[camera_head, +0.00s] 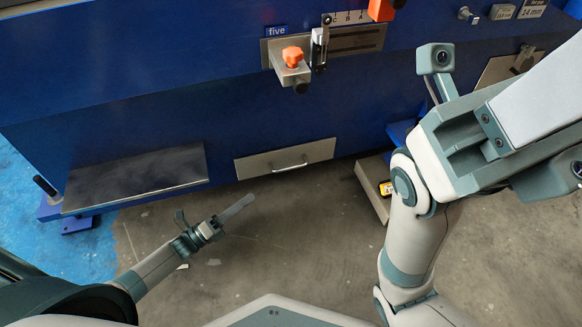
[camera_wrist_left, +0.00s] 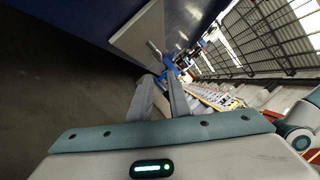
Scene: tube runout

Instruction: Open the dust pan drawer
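The dust pan drawer (camera_head: 258,166) is a pale metal front low in the blue machine, with a silver bar handle (camera_head: 290,167). It looks flush with the machine's face. My left gripper (camera_head: 238,208) is below and left of the handle, apart from it, with its fingers pointing up and right toward the machine. The left wrist view shows its two fingers (camera_wrist_left: 161,82) spread with an empty gap, and a pale panel (camera_wrist_left: 135,38) with a small handle ahead. My right gripper (camera_head: 535,90) is raised close to the head camera; its fingertips are cut off.
A dark metal shelf (camera_head: 135,180) juts from the machine left of the drawer. A pale box (camera_head: 372,185) stands on the floor at right. The floor (camera_head: 290,230) before the drawer is clear.

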